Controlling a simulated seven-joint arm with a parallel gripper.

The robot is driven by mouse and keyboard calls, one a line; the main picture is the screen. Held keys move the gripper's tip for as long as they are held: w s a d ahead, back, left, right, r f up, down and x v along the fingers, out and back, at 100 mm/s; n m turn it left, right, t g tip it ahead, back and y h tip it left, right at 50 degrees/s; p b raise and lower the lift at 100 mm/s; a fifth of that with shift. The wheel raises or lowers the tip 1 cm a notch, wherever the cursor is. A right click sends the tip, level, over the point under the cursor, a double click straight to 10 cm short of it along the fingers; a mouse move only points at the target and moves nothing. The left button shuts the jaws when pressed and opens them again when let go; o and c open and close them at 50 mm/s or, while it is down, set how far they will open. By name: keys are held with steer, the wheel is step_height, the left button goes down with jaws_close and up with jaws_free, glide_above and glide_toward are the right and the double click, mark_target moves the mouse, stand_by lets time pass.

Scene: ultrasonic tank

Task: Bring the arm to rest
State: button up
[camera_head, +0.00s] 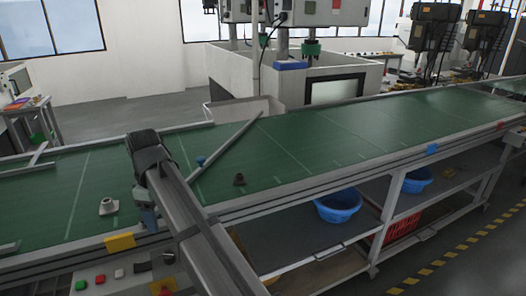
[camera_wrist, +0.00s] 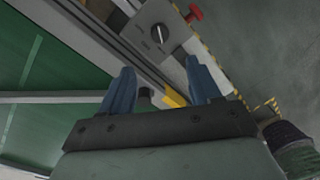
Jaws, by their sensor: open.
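My gripper (camera_wrist: 160,88) shows in the wrist view with its two blue fingers spread apart and nothing held between them. Past the fingers lie the conveyor's metal edge and a yellow patch (camera_wrist: 174,97). In the head view my arm reaches in from the bottom and bends at a dark joint above the green conveyor (camera_head: 340,140). The blue-grey end below that joint, near the conveyor's front rail, looks like my gripper (camera_head: 146,212), partly hidden by my arm.
A grey metal flanged part (camera_head: 108,206) and a small dark part (camera_head: 239,179) stand on the belt. A diagonal bar (camera_head: 228,140) crosses it. A control box with a knob (camera_wrist: 158,33) and red button (camera_wrist: 194,13) is close by.

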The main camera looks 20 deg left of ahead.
steer(key=w+d+f+m, duration=0.4)
steer(key=w+d+f, duration=0.5)
steer(key=d+f, duration=0.3)
steer(key=w+d+f+m, duration=0.5)
steer(key=w+d+f, duration=0.4)
steer(key=d, duration=0.5)
steer(key=s+d+f+m, duration=0.1)
steer(key=d+f+m, duration=0.3)
steer(key=d+f, duration=0.75)
steer(key=d+f+m, duration=0.5)
steer(key=d, duration=1.3)
steer(key=s+d+f+m, duration=0.3)
steer(key=s+d+f, duration=0.1)
steer(key=d, duration=0.4)
steer(key=s+f+g, duration=0.3)
steer(key=s+f, duration=0.7)
steer(key=s, duration=0.4)
steer(key=s+f+g, duration=0.3)
steer(key=s+f, duration=0.7)
steer(key=s, duration=0.5)
steer(key=shift+s+a+n, duration=0.15)
steer(key=shift+s+n, duration=0.15)
